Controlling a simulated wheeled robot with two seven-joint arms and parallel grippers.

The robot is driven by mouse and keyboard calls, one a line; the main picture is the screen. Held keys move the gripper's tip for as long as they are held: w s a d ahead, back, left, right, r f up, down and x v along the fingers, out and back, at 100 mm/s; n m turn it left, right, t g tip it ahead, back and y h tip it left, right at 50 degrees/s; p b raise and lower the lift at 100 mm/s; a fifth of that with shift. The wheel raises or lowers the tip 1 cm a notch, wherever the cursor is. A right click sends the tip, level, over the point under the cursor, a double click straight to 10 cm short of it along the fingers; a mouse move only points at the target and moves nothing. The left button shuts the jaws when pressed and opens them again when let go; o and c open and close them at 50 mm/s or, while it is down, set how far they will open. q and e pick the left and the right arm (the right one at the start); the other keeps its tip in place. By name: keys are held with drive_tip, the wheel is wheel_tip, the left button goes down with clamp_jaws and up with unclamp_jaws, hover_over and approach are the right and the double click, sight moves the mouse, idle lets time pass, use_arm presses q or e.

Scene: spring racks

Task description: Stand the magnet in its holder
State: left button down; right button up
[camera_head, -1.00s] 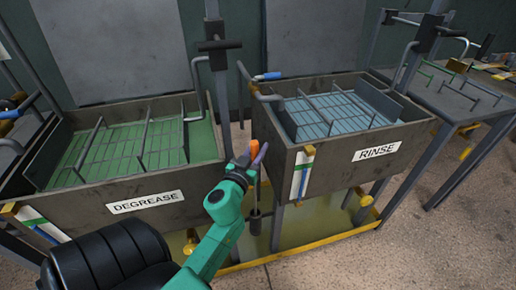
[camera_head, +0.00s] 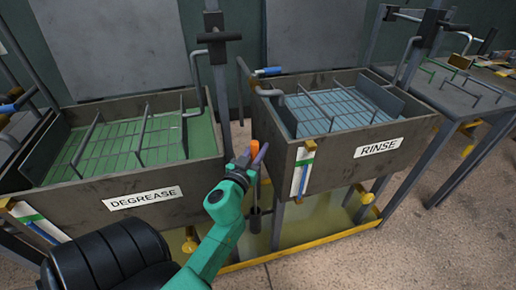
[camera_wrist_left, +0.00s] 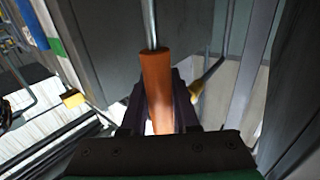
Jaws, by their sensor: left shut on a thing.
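My left gripper (camera_head: 247,162) is shut on the orange handle of the magnet (camera_head: 251,148). It is in front of the gap between the two tanks. In the left wrist view the orange handle (camera_wrist_left: 157,88) sits between the dark fingers (camera_wrist_left: 158,115), and a thin metal rod runs from it away from the camera. In the head view a thin rod shows below the gripper, down to a dark cylinder (camera_head: 255,221) beside the rinse tank's leg. I cannot tell whether this cylinder is the magnet's end or its holder. My right gripper is not in view.
The DEGREASE tank (camera_head: 110,200) stands left and the RINSE tank (camera_head: 350,165) right, each with a wire rack inside. Rack handles and posts rise behind them. A yellow-edged tray (camera_head: 290,255) lies below. A table (camera_head: 445,95) stands at the far right.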

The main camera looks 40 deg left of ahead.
use_arm(q)
drive_tip(key=shift+f+b, duration=1.5)
drive_tip(key=shift+f, duration=0.2)
drive_tip(key=c, duration=0.6)
unclamp_jaws()
drive_tip(key=shift+r, duration=0.1)
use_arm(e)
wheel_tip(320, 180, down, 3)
use_arm(q)
drive_tip(key=shift+s, duration=0.1)
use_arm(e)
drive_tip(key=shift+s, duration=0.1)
